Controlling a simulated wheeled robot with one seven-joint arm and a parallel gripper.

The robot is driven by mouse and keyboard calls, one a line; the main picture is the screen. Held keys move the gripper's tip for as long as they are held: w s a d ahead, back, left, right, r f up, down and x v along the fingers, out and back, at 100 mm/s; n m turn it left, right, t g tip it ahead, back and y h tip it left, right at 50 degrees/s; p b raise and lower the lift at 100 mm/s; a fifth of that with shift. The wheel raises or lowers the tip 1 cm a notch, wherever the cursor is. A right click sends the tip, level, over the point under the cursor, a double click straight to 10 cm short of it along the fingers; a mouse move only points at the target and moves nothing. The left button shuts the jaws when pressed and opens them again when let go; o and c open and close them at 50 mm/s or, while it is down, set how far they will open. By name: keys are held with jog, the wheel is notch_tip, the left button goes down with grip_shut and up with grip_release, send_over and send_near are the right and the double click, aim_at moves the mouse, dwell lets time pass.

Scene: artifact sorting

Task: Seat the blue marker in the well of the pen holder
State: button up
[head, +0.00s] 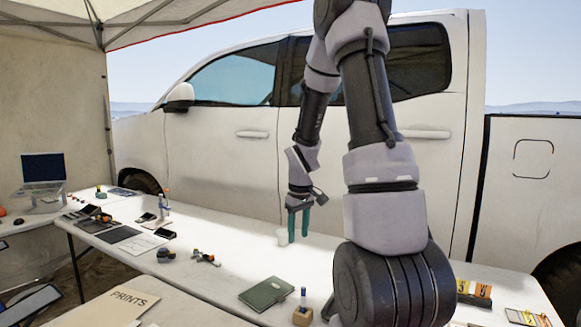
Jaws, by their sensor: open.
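The blue marker (303,295) stands upright at the front of the table, a slim pale stick with a blue top. Its lower end meets the pen holder (303,316), a small tan wooden block, and appears to be in its well. How deep it sits is too small to tell. My gripper (298,225) has teal fingers pointing down, apart and with nothing seen between them.
A green notebook (266,293) lies just left of the holder. My arm hides the table to its right. Yellow number markers (475,292) stand at the right. Small tools (205,257), tablets and a laptop (43,172) are at the left. A white truck (225,145) stands behind the table.

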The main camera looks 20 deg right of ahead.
jog(key=s+a+r+m+t, duration=0.1)
jog(key=s+a+r+m, duration=0.15)
jog(key=r, duration=0.55)
jog(key=s+a+r+m+t, duration=0.1)
jog(key=s+a+r, duration=0.25)
jog(key=r, duration=0.35)
jog(key=s+a+r+m+t+y, duration=0.2)
jog(key=s+a+r, duration=0.3)
jog(key=s+r, duration=0.5)
jog(key=s+m+t, duration=0.1)
jog(key=s, duration=0.2)
jog(key=shift+m, duration=0.35)
